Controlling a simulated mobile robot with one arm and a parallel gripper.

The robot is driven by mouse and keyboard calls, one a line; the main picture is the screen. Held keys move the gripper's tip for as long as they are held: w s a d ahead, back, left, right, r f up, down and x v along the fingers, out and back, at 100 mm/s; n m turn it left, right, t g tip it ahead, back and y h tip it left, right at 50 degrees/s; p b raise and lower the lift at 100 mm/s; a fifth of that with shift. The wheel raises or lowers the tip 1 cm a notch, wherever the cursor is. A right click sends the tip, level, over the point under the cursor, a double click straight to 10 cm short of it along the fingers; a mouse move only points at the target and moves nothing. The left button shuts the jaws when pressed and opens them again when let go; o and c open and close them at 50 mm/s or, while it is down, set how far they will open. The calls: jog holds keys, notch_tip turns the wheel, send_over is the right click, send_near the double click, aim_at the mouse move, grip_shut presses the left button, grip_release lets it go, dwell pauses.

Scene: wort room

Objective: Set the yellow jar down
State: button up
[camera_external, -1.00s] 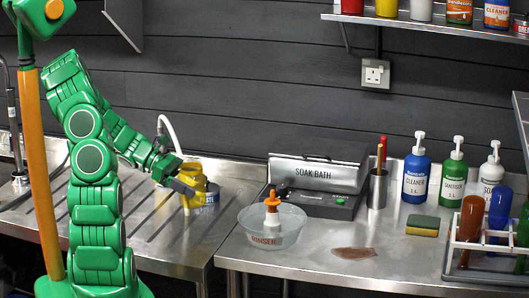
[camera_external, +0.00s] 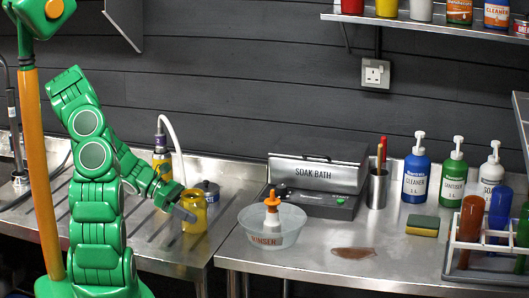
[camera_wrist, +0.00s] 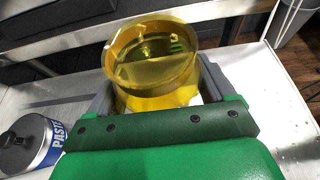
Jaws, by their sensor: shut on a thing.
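The yellow jar (camera_external: 196,219) is near the right front of the ridged steel drainboard in the external view. It looks upright and low over the steel; I cannot tell whether its base touches. My gripper (camera_external: 184,208) is shut on the jar from the left side, one grey finger crossing its front. In the wrist view, the see-through yellow jar (camera_wrist: 152,62) sits between the two grey fingers of my gripper (camera_wrist: 152,92). Its lower part is hidden behind the green gripper body.
A blue-labelled paste tin (camera_external: 208,192) stands just behind the jar; it also shows in the wrist view (camera_wrist: 30,143). A bottle (camera_external: 161,150) stands behind my arm. A clear rinser bowl (camera_external: 286,236) and the soak bath (camera_external: 325,203) are to the right.

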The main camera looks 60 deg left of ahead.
jog(key=shift+f, duration=0.3)
jog(key=o, duration=1)
jog(key=shift+o, duration=0.2)
jog(key=shift+r, duration=0.1)
jog(key=v, duration=1.2)
jog(key=shift+r, duration=0.1)
